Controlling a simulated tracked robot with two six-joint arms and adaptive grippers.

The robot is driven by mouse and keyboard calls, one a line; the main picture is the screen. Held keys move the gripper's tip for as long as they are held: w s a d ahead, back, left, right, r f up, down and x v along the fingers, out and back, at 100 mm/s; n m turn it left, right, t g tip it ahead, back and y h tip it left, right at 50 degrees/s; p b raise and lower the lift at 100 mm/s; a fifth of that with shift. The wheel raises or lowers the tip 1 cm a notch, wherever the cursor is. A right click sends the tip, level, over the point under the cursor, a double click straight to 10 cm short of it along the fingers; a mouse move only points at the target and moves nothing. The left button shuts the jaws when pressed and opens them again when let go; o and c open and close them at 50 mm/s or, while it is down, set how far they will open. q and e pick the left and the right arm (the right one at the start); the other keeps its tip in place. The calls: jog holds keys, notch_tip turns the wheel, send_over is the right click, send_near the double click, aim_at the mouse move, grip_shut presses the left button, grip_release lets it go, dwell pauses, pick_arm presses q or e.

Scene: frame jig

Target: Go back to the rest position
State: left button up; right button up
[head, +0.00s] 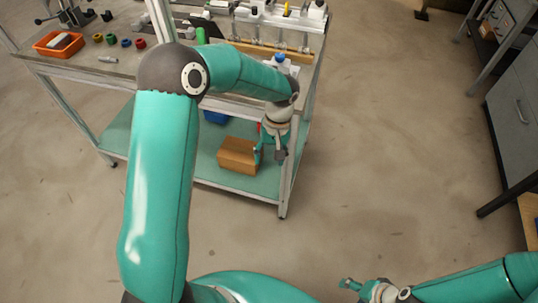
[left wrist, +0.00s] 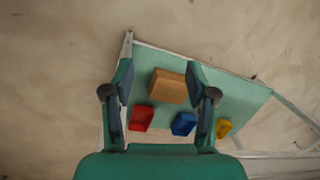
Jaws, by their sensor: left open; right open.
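My left gripper (head: 270,154) is open and empty. In the head view it hangs pointing down at the near right end of the workbench, in front of the lower shelf. In the left wrist view its two fingers (left wrist: 160,75) are spread apart, with the lower shelf and its boxes seen beyond them. My right gripper (head: 350,287) is at the bottom right of the head view, over bare floor. It is open and has nothing in it.
The workbench top (head: 125,70) carries an orange tray (head: 45,50), several coloured rings and a rack of tools. Its lower shelf (left wrist: 237,92) holds a brown box (left wrist: 168,87), and red (left wrist: 141,117), blue (left wrist: 183,124) and yellow (left wrist: 223,128) bins. Grey cabinets (head: 515,105) stand right; floor between is clear.

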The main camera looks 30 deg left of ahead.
dwell(0.3)
pick_arm(q)
jog(key=s+d+f+m+t+h, duration=0.1)
jog(key=s+d+f+m+h, duration=0.1)
jog(key=s+d+f, duration=0.4)
jog(key=s+d+f+m+t+h, duration=0.1)
jog(key=s+d+f+m+h, duration=0.1)
jog(key=s+d+f, duration=0.4)
jog(key=s+f, duration=0.4)
jog(key=s, duration=0.1)
jog(key=shift+s+d+t+h, duration=0.15)
jog(key=shift+s+t+h, duration=0.15)
jog(key=shift+t, duration=0.1)
jog(key=shift+r, duration=0.1)
